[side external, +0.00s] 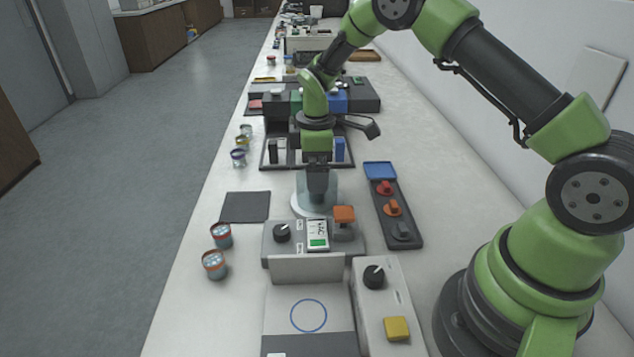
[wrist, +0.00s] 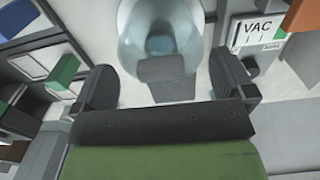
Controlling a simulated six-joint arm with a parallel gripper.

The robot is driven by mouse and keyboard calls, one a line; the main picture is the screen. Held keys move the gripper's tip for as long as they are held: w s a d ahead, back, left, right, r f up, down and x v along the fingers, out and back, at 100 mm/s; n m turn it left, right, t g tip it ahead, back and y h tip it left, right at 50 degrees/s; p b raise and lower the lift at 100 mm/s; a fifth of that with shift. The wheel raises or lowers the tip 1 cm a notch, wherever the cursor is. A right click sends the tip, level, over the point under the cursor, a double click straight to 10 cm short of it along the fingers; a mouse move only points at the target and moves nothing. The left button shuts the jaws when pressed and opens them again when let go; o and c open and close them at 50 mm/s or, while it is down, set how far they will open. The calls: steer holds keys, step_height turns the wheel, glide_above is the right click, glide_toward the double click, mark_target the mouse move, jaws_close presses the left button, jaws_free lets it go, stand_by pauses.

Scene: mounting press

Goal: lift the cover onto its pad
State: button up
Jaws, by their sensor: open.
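The cover (side external: 302,203) is a clear, pale blue dome standing on the bench behind the VAC control box. In the wrist view the cover (wrist: 135,38) is round and see-through, with a grey block-like handle (wrist: 166,78) on it. My gripper (side external: 318,190) points down over the cover. In the wrist view my gripper (wrist: 166,84) is open, with one dark finger on each side of the handle and gaps between. A dark square pad (side external: 245,207) lies bare to the left of the cover. The cover's far side is partly hidden by my gripper.
The VAC box (side external: 283,246) with a knob and orange button stands just in front. Two jars (side external: 215,264) are at the left front edge.

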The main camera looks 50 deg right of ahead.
step_height(320, 180, down, 4)
steer(key=shift+s+r, duration=0.1)
steer(key=shift+r, duration=0.15)
steer(key=shift+c, duration=0.2)
steer(key=c, duration=0.6)
steer(key=shift+r, duration=0.1)
